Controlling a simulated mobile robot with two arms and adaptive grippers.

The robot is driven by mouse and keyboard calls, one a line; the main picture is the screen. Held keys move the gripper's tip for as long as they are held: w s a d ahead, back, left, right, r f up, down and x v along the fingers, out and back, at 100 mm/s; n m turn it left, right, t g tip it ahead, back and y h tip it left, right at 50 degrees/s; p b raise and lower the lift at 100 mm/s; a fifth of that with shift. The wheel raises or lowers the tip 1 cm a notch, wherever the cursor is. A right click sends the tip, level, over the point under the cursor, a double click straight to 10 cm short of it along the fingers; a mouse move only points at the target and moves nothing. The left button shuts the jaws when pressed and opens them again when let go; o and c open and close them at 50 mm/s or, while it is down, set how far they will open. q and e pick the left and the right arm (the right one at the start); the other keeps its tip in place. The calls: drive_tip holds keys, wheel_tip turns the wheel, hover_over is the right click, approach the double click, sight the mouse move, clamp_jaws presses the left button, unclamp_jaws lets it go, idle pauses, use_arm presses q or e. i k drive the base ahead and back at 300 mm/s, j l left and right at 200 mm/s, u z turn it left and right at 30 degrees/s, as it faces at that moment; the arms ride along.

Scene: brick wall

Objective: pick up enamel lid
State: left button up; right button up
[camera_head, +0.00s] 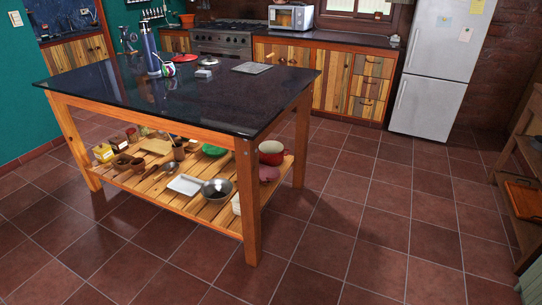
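A flat, round red thing (185,58) that looks like the enamel lid lies near the far edge of the dark-topped kitchen island (215,100). It is small at this distance, so I cannot be sure of its details. A red pot with a pale inside (271,158) stands at the right end of the island's lower shelf (212,212). Neither of my grippers shows in this view.
A tall blue bottle (150,50), a red-and-white mug (168,69) and a grey flat plate (252,68) stand or lie on the island. The stove (230,40) and fridge (432,65) are behind.

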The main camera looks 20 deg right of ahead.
sight(184, 58)
drive_tip(key=i+l+z, duration=0.6)
drive_tip(key=i+l, duration=0.2)
drive_tip(key=i+l+z, duration=0.3)
drive_tip(key=i+z, duration=0.3)
drive_tip(key=i, duration=0.25)
drive_tip(key=i+l+z, duration=0.1)
drive_tip(key=i+z, duration=0.2)
drive_tip(key=i, duration=2.1)
drive_tip(key=i+u, duration=0.15)
drive_tip(key=i, duration=0.5)
drive_tip(key=i+l+u, duration=0.2)
drive_tip(key=i, duration=0.4)
drive_tip(key=i+u, duration=0.15)
drive_tip(key=i, duration=0.45)
